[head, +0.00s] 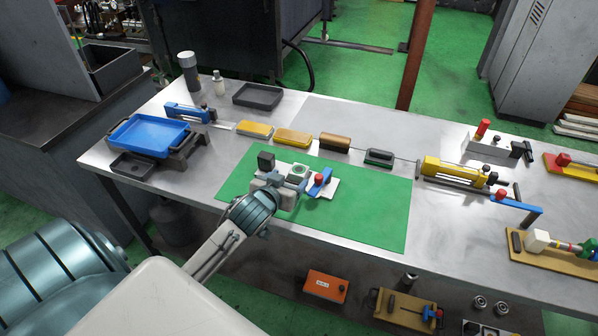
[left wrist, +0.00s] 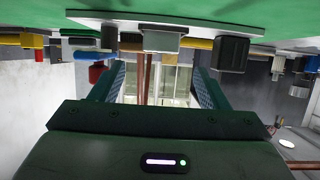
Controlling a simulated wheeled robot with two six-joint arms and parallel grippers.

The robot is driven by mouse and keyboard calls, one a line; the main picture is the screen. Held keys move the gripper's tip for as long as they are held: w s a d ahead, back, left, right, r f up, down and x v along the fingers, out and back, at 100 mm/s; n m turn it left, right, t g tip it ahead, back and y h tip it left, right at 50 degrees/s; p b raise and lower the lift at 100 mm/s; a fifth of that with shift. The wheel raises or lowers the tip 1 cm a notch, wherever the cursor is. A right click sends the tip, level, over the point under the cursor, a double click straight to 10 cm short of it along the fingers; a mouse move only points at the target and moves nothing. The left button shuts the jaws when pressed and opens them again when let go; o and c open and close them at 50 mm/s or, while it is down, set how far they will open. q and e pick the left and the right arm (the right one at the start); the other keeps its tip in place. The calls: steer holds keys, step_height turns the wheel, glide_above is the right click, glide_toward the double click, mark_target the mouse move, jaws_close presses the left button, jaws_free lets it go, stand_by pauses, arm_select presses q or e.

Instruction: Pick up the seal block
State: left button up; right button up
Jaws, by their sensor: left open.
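On the green mat (head: 370,215) stands a white fixture plate (head: 327,190) with a round green-ringed part (head: 298,172), a dark upright block (head: 266,161) and a blue clamp (head: 318,186) with a red tip. I cannot tell for sure which piece is the seal block. My left gripper (head: 283,186) is at the near side of this fixture and hides part of it. In the left wrist view, which looks upside down, my left gripper (left wrist: 158,88) has its fingers wide apart with nothing held between them. A grey block (left wrist: 161,42) and a dark block (left wrist: 233,53) show beyond the fingers. My right gripper is out of view.
Yellow blocks (head: 255,129), a brown block (head: 335,143) and a dark green-based block (head: 379,158) line the mat's far edge. A blue tray (head: 150,134) stands left, a yellow cylinder unit (head: 455,172) right. The mat's right part is clear.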

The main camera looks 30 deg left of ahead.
mark_target(298, 171)
arm_select(q)
steer(key=shift+w+a+f+p, duration=0.1)
steer(key=shift+w+f+p, duration=0.15)
steer(key=shift+w, duration=0.3)
steer(key=p+x, duration=0.1)
steer(key=x, duration=0.2)
steer(key=shift+w+f, duration=0.1)
steer(key=shift+w+a+f, duration=0.1)
steer(key=shift+w+f, duration=0.2)
steer(key=shift+w, duration=0.15)
steer(key=shift+s, duration=0.1)
steer(key=c, duration=1.2)
steer(key=shift+c, duration=0.2)
steer(key=shift+r, duration=0.15)
